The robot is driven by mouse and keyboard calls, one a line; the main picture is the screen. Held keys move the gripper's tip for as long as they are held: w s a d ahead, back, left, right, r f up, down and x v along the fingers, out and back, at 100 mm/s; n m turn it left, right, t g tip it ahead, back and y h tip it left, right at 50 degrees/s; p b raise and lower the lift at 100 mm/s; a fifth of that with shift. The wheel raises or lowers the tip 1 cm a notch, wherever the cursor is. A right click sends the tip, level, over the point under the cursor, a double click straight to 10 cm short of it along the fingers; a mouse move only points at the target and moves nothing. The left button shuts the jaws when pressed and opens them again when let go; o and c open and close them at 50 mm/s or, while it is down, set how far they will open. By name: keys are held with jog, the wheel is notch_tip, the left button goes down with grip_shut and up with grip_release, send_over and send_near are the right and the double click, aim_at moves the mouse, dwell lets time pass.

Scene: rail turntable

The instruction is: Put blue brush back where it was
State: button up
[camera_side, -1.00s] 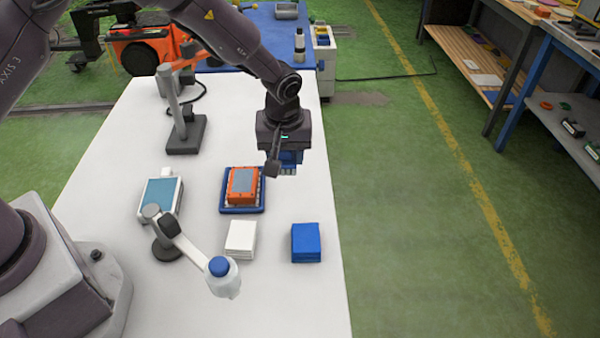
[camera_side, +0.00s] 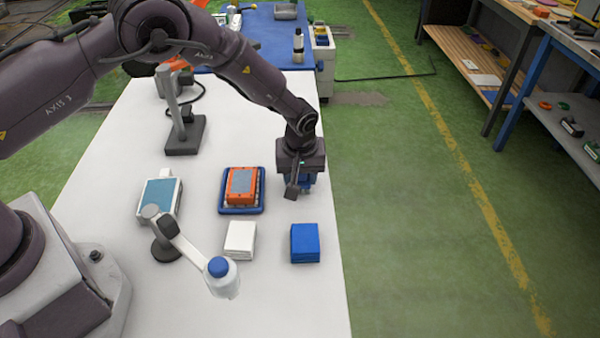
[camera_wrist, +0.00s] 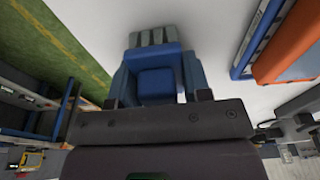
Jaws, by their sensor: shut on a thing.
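My gripper (camera_side: 301,186) is over the right part of the white table, to the right of the orange device. It is shut on the blue brush (camera_wrist: 156,85), which shows close up between the fingers in the wrist view, with pale grey-green bristles at its far end. In the side view only a little of the blue brush (camera_side: 308,181) shows; the gripper hides most of it. I cannot tell whether the brush touches the table.
An orange device (camera_side: 242,182) lies on a blue tray (camera_side: 226,209) left of my gripper. A white stack (camera_side: 240,239) and a blue stack (camera_side: 305,243) stand in front. A lamp-like arm (camera_side: 190,240) stands front left. The table's right edge is close.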

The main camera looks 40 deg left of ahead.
jog(key=o, duration=1)
jog(key=shift+f, duration=0.1)
